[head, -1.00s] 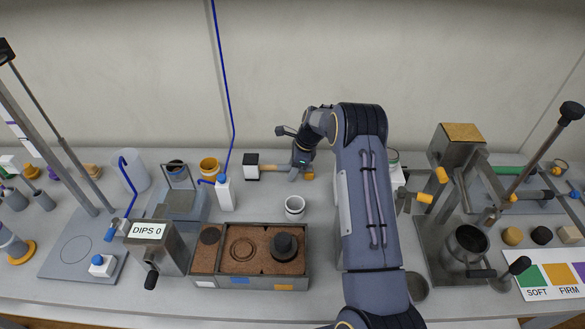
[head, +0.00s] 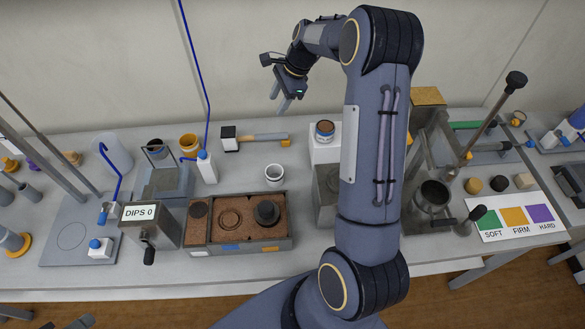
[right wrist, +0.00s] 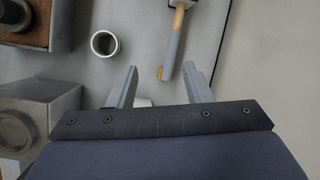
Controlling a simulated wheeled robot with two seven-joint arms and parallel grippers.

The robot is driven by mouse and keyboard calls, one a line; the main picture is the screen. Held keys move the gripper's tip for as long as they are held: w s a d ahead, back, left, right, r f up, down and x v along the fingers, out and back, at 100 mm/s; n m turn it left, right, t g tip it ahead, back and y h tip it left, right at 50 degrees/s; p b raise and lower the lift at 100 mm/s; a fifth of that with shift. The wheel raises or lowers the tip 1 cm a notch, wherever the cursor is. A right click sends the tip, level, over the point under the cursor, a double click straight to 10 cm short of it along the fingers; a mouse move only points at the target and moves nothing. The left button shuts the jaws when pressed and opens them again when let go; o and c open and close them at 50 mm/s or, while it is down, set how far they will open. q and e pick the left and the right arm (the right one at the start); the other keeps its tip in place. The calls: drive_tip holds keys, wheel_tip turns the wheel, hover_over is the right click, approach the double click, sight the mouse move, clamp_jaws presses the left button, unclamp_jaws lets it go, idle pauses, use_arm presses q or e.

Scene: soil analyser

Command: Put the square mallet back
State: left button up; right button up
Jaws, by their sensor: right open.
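The square mallet (head: 262,137) lies on the grey bench near the wall. Its black-and-white square head points left and its wood-and-grey handle points right. In the right wrist view, the mallet handle (right wrist: 175,45) shows past the fingers, with the head cut off at the top edge. My right gripper (head: 286,102) is raised above and beyond the handle, open and empty, apart from the mallet. Its spread fingers (right wrist: 161,85) also show in the right wrist view. My left gripper is not in view.
A white cup (head: 275,174) stands in front of the mallet. A soil tray (head: 236,247) is nearer the front edge. A white block with a brown-topped jar (head: 325,131) stands right of the handle.

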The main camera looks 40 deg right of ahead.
drive_tip(key=s+a+r+n+t, duration=0.1)
drive_tip(key=s+a+r+n, duration=0.45)
drive_tip(key=s, duration=0.25)
drive_tip(key=s+a+r+n+t, duration=0.1)
drive_tip(key=s+a+r+n, duration=0.35)
drive_tip(key=s+r, duration=0.3)
drive_tip(key=s+a+f+n, duration=0.1)
drive_tip(key=s+a+n, duration=0.3)
drive_tip(key=s, duration=0.4)
drive_tip(key=s+a+f+n, duration=0.2)
drive_tip(key=s+n, duration=0.3)
drive_tip(key=s, duration=0.3)
drive_tip(key=shift+s+a+f+t, duration=0.15)
drive_tip(key=shift+a+f+t, duration=0.2)
drive_tip(key=shift+a, duration=0.5)
